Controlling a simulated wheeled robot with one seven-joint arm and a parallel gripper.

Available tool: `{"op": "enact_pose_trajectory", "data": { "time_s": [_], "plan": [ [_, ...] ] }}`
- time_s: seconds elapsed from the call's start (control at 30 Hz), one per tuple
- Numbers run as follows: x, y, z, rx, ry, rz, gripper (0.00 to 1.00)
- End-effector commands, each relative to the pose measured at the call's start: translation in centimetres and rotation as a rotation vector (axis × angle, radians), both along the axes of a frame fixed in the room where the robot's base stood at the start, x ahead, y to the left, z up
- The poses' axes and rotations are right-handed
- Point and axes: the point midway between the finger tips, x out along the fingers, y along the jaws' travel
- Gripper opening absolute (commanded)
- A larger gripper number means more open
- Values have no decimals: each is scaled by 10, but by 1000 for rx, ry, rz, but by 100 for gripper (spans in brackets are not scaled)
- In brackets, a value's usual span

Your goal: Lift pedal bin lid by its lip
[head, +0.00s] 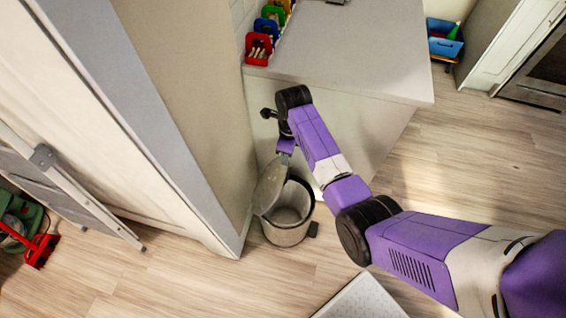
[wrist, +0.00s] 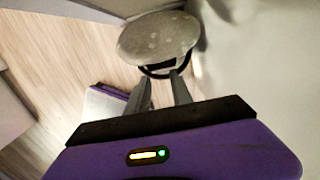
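The pedal bin (head: 287,228) is a grey cylinder standing on the floor between a tall cabinet and a counter. Its lid (head: 270,186) is raised and tilted steeply to the left, so the bin's open mouth shows. The lid also fills the upper middle of the wrist view (wrist: 158,38) as a speckled grey disc. My gripper (head: 284,154) is just above the lid's upper edge in the head view. In the wrist view my gripper's two fingers (wrist: 161,76) are apart, with an empty gap near the lid's edge. I cannot tell whether a finger touches the lid.
The tall cabinet (head: 185,100) stands close on the left of the bin. The counter (head: 345,45) is behind, with red, blue and green small bins (head: 258,48) along the wall. A folded ladder (head: 75,180) leans at the left. The floor (head: 450,170) at right is clear.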

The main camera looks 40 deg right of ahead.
Motion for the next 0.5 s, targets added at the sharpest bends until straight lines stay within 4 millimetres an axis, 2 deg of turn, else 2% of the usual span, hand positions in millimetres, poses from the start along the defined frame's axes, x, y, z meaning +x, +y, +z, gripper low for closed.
{"op": "enact_pose_trajectory", "data": {
  "time_s": [0.03, 0.17, 0.33, 0.5],
  "plan": [
    [-10, -13, -16, 1, 8, -25, 26],
    [-29, -37, -42, 26, -22, -1, 26],
    [-38, -45, -53, 53, -107, 268, 26],
    [-39, -43, -57, 49, -217, 605, 26]
  ]
}}
